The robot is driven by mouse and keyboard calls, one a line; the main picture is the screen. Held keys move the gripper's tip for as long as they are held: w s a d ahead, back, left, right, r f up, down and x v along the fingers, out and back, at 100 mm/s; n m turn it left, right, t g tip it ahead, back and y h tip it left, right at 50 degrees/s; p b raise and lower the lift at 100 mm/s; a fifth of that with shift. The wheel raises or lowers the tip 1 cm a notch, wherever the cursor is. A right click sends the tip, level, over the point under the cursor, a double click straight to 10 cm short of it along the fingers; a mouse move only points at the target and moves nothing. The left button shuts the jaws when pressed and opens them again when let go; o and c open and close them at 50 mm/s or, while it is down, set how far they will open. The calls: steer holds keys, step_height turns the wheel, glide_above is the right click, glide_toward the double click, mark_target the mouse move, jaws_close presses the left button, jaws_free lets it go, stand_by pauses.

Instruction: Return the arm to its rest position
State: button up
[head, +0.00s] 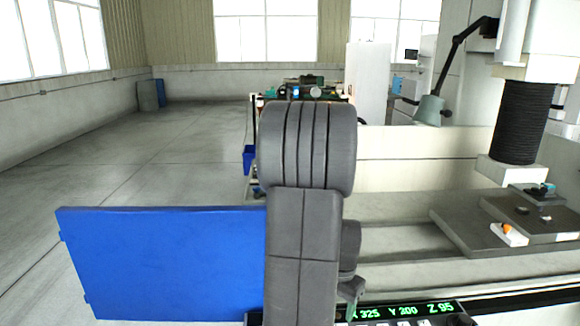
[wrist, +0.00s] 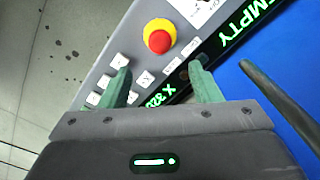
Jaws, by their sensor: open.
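My arm stands upright in the middle of the head view, with its grey links filling the centre. My gripper (wrist: 163,84) shows in the wrist view as two grey-green fingers set apart, with nothing held between them. Behind the fingers is a grey control panel (wrist: 137,52) with white keys, a red stop button (wrist: 159,41) on a yellow collar, and a dark display with green text reading "EMPTY". In the head view, the panel's display (head: 405,310) reads X 325, Y 200, Z 95 at the bottom edge. Most of my gripper is hidden there behind my arm.
A blue panel (head: 165,262) stands left of my arm. At right is a machine with black bellows (head: 523,122) above a bed with grey plates and a small orange-topped item (head: 508,234). A lamp (head: 431,108) hangs nearby. A cluttered bench lies behind my arm. The left floor is clear.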

step_height(320, 180, down, 10)
steer(key=shift+r+p, duration=0.2)
steer(key=shift+p, duration=0.15)
stand_by(0.4)
